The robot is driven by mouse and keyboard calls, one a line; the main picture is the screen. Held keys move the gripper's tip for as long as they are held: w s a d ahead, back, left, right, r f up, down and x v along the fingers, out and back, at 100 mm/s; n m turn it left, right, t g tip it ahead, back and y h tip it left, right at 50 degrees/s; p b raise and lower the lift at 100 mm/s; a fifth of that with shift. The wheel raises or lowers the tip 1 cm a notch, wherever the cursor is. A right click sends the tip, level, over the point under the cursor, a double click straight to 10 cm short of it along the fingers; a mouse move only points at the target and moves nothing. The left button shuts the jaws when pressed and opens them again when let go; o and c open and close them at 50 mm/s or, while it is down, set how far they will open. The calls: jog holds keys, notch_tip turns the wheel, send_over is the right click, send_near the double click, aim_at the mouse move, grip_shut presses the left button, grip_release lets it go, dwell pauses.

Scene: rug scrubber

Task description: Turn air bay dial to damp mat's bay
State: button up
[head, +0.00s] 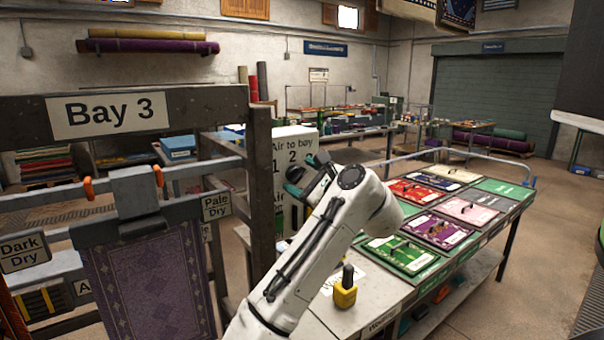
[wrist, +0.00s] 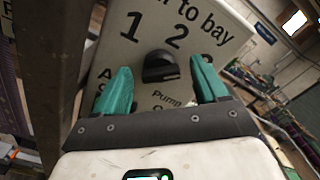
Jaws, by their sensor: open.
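The pale air box (head: 296,140) reads "Air to bay" with the numbers 1 and 2 showing. It also fills the middle of the wrist view (wrist: 209,18). Its black dial (wrist: 160,66) sits below the numbers; I cannot tell which number it points to. My gripper (wrist: 158,84) is open, with one teal finger on each side of the dial and visible gaps to both. In the head view my gripper (head: 305,174) is in front of the box and hides part of its face. A purple patterned mat (head: 152,287) hangs under the "Bay 3" sign (head: 109,114); whether it is damp does not show.
A dark post (head: 262,200) stands just left of the box. Tags read "Dark Dry" (head: 24,251) and "Pale Dry" (head: 216,206). A bench (head: 375,292) holds a yellow block with a black handle (head: 346,290) and several coloured panels. Open floor lies to the right.

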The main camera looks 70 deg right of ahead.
jog(key=shift+w+d, duration=0.15)
jog(key=shift+w, duration=0.2)
jog(key=shift+c, duration=0.2)
jog(key=c, duration=1)
